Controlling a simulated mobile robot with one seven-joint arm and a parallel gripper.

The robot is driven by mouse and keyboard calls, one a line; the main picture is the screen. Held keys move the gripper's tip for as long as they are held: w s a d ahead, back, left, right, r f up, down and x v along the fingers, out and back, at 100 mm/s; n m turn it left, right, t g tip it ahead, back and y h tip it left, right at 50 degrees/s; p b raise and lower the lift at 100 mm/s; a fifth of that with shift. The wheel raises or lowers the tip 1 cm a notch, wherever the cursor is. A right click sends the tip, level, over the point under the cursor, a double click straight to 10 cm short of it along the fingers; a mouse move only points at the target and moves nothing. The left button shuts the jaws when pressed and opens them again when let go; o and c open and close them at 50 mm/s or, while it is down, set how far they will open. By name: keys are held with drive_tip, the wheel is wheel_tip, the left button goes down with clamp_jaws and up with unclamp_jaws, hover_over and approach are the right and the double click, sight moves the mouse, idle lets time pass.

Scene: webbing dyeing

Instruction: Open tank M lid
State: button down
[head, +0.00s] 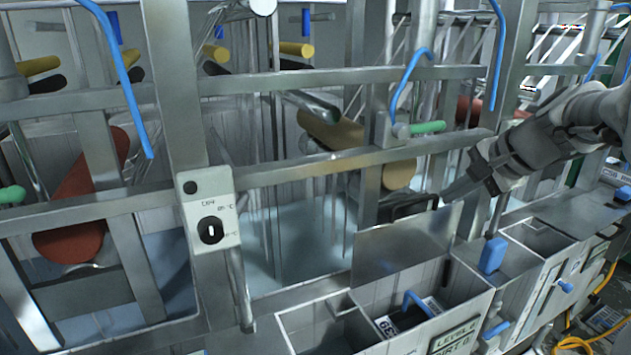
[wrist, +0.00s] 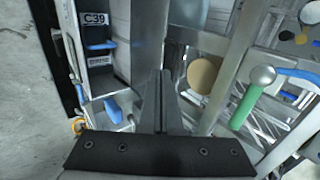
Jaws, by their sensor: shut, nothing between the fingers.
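A plain grey metal lid (head: 400,245) stands raised at the back of a pale box tank (head: 395,290) in the head view. A black bar handle (head: 408,206) is at its top edge. The box's front has a display reading LEVEL and DIRT; I see no letter M on it. My gripper (head: 447,196) comes in from the right, its fingertips close to the right end of the handle. I cannot tell whether they touch it. In the wrist view the fingers of my gripper (wrist: 162,80) are together and empty, beside an open compartment with a C39 label (wrist: 93,20).
Steel frame rails (head: 270,175) cross behind the lid, with rollers and blue hooks among them. A control box with a black knob (head: 209,215) hangs on a post at left. A green-handled valve (head: 427,127) sits above the lid. More boxes (head: 545,235) stand at right.

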drive_tip(key=shift+w+r+p+x, duration=0.2)
drive_tip(key=shift+w+r+x, duration=0.1)
drive_tip(key=shift+x, duration=1.9)
drive_tip(key=shift+w+r+p+x, duration=0.25)
drive_tip(key=shift+w+x, duration=0.1)
drive_tip(key=shift+x, duration=1.85)
drive_tip(key=shift+w+r+p+x, duration=0.2)
drive_tip(key=shift+w+r+x, duration=0.1)
drive_tip(key=shift+x, duration=1.95)
drive_tip(key=w, duration=0.1)
drive_tip(key=w+a, duration=0.1)
drive_tip(key=w, duration=0.1)
drive_tip(key=w+a+p, duration=0.1)
drive_tip(key=w, duration=0.1)
drive_tip(key=shift+w+r, duration=0.1)
